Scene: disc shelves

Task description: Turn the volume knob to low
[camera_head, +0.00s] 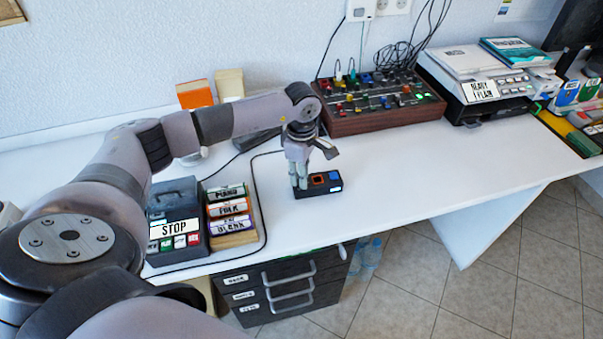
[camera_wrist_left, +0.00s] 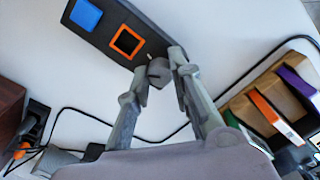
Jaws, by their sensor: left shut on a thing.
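The small black control box (camera_head: 325,184) lies on the white desk, with an orange-framed square and a blue-white square on its top. It also shows in the left wrist view (camera_wrist_left: 107,24). At its end, next to the orange square, is a grey round knob (camera_wrist_left: 159,72). My left gripper (camera_head: 300,183) points down over the left end of the box and hides the knob in the head view. In the wrist view its two fingers (camera_wrist_left: 162,78) are closed around the knob. My right gripper is not in view.
A mixer (camera_head: 376,103) with colored knobs stands behind the box. A label printer or scale (camera_head: 475,83) is at the back right. A grey STOP cassette recorder (camera_head: 178,215) and a wooden box of labelled cassettes (camera_head: 232,239) stand at left. A black cable runs nearby. The desk right of the box is clear.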

